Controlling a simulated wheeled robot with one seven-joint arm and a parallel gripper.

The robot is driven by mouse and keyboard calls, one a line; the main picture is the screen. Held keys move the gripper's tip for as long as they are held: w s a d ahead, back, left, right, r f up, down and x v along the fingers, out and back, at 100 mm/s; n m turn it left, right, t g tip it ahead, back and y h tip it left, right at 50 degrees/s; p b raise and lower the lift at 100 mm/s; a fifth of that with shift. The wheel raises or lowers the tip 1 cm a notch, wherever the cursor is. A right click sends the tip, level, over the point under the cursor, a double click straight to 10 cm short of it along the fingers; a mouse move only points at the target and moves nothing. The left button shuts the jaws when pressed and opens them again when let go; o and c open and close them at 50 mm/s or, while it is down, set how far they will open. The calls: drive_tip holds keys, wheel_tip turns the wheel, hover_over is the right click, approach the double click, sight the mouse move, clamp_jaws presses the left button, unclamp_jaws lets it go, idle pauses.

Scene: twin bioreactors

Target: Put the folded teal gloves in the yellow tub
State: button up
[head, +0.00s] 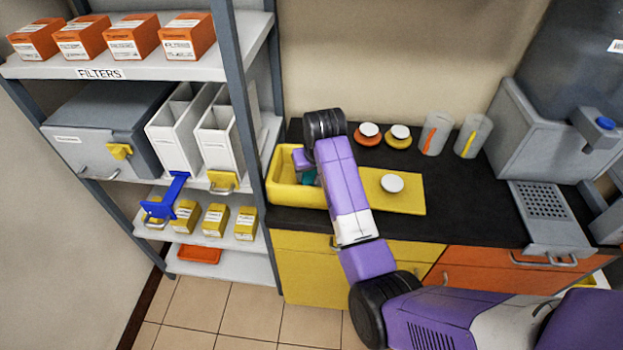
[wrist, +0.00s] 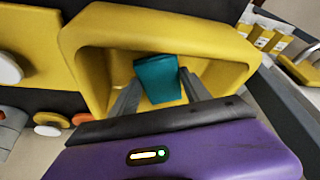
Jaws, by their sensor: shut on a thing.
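The folded teal gloves (wrist: 158,78) show in the wrist view as a teal block between the two fingers of my gripper (wrist: 158,92). My gripper is shut on them. They are over or inside the yellow tub (wrist: 88,50); I cannot tell whether they touch its floor. In the head view the yellow tub (head: 283,190) stands at the left end of the dark counter. A small bit of the teal gloves (head: 309,177) shows there beside my gripper (head: 306,168); my arm hides the rest.
A yellow lid or board (head: 408,202) with a white knob (head: 391,183) lies right of the tub. Two round-topped pieces and two grey cylinders (head: 436,133) stand behind. A shelf rack post (head: 245,110) rises close left of the tub. Dark counter (head: 470,190) is clear further right.

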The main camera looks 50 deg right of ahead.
sight(312, 178)
drive_tip(key=shift+f, duration=1.6)
drive_tip(key=shift+f, duration=0.1)
drive_tip(key=o, duration=1.3)
drive_tip(key=v, duration=1.2)
